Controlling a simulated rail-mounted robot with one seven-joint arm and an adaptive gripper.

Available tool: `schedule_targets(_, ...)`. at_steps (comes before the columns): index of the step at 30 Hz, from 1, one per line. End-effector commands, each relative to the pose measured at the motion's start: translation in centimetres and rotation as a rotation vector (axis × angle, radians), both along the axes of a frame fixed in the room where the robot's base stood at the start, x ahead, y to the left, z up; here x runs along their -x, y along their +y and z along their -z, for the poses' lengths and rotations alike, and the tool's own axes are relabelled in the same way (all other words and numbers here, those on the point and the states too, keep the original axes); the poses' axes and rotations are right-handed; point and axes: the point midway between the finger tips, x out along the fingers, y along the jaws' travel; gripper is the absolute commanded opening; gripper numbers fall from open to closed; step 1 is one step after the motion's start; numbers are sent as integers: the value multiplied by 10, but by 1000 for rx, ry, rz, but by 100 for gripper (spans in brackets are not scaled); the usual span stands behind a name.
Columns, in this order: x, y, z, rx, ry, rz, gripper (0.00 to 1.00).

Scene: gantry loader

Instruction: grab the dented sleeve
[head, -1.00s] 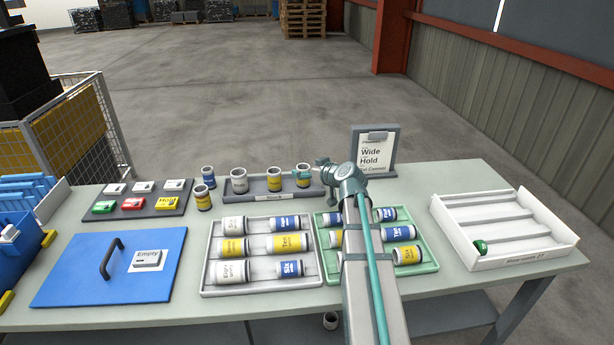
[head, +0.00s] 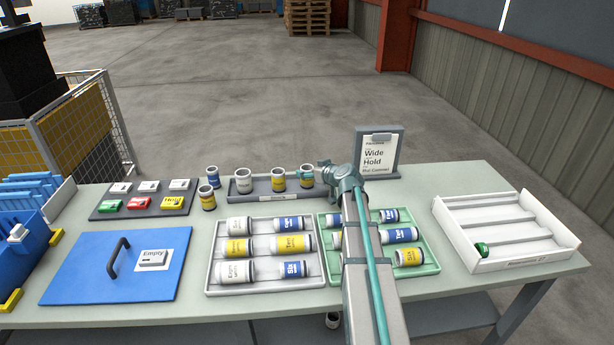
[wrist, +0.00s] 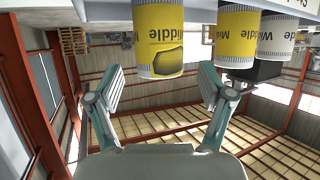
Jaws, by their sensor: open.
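The dented sleeve (wrist: 158,38) has a yellow "Middle" label with a dark, dented patch. It hangs inverted at the top centre of the wrist view, between and just beyond the two fingers. In the head view I take it to be the right-hand sleeve (head: 306,178) on the grey rack; its dent does not show there. My gripper (wrist: 164,78) is open and empty, with one finger to each side of the sleeve in the wrist view. In the head view my gripper (head: 324,172) is just right of that sleeve; its fingertips are too small to make out clearly.
A second yellow sleeve (wrist: 237,38) and a white "Wide" sleeve (wrist: 278,38) stand close by on the rack (head: 262,196). A sign stand (head: 379,153) is right of my gripper. Trays of lying sleeves, a white tray (head: 505,262) and a blue lid (head: 85,285) cover the bench.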

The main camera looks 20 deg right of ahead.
Motion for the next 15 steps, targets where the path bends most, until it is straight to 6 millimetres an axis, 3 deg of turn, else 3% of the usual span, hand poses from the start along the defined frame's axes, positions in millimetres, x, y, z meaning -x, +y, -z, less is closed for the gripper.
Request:
schedule_targets(5, -23, 3, 8, 0, 1, -1, 80)
schedule_targets(13, -24, 4, 10, 0, 0, 0, 80)
schedule_targets(15, -24, 4, 10, 0, 0, 0, 68)
